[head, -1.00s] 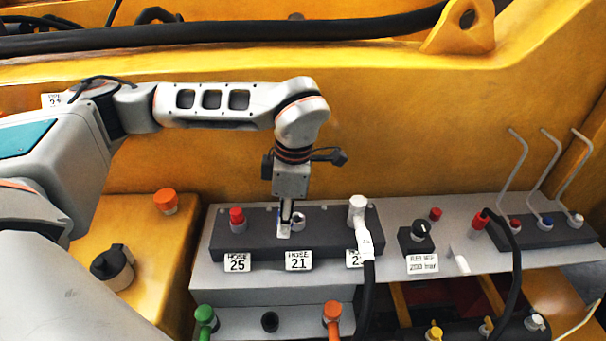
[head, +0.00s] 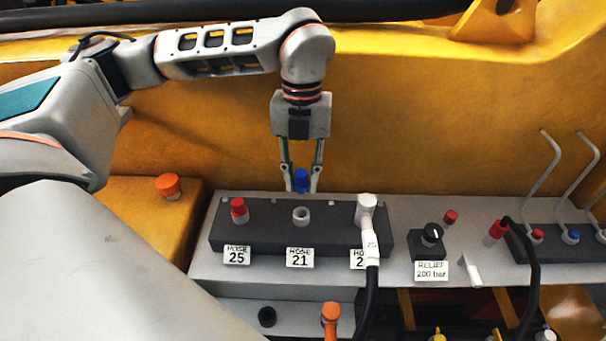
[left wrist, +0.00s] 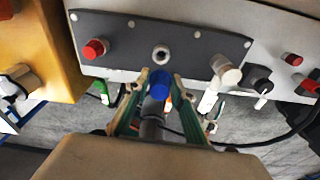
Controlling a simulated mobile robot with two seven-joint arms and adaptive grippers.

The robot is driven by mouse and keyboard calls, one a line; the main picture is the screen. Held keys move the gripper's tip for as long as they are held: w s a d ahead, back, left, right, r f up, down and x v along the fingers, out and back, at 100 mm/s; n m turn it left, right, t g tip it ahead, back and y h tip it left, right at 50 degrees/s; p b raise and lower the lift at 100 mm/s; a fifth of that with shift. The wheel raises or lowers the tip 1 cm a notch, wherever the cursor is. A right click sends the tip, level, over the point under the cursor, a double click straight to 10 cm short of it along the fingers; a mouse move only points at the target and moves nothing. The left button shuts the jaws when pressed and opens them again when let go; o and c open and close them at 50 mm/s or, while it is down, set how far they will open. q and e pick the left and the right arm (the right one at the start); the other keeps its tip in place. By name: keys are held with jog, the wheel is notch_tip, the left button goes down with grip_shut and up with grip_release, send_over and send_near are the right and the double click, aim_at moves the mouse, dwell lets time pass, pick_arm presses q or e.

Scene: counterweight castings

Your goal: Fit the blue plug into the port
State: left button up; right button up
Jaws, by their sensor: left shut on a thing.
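The blue plug (head: 301,178) is between the two fingertips of my left gripper (head: 301,184), which is shut on it. The plug also shows in the left wrist view (left wrist: 160,84), with a fingertip on each side. The port (head: 301,215) is a pale metal ring in the middle of the dark block, above the HOSE 21 label. It also shows in the left wrist view (left wrist: 160,56), open and empty. In the head view the plug is above the port and apart from it. My right gripper is not in view.
The dark block (head: 268,243) also bears a red cap (head: 238,210) on the left and a white hose fitting (head: 367,212) with a black hose on the right. A relief knob (head: 430,237) stands farther right. The yellow wall (head: 420,130) rises behind.

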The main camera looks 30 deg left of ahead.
aim_at(301, 192)
pick_arm(q)
jog(key=shift+m, duration=0.3)
jog(key=shift+f, duration=0.3)
jog(key=shift+f+b, duration=0.6)
jog(key=shift+b, duration=0.2)
notch_tip(301, 192, down, 2)
jog(key=shift+f+b, duration=0.15)
jog(key=shift+b, duration=0.7)
jog(key=shift+f+b, duration=0.4)
jog(key=shift+f, duration=0.4)
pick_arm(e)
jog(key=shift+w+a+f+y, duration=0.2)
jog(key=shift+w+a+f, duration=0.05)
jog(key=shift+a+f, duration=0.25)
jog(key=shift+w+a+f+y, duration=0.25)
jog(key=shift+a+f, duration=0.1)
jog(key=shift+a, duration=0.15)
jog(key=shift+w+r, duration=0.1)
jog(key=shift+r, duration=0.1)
pick_arm(q)
jog(key=shift+f, duration=0.1)
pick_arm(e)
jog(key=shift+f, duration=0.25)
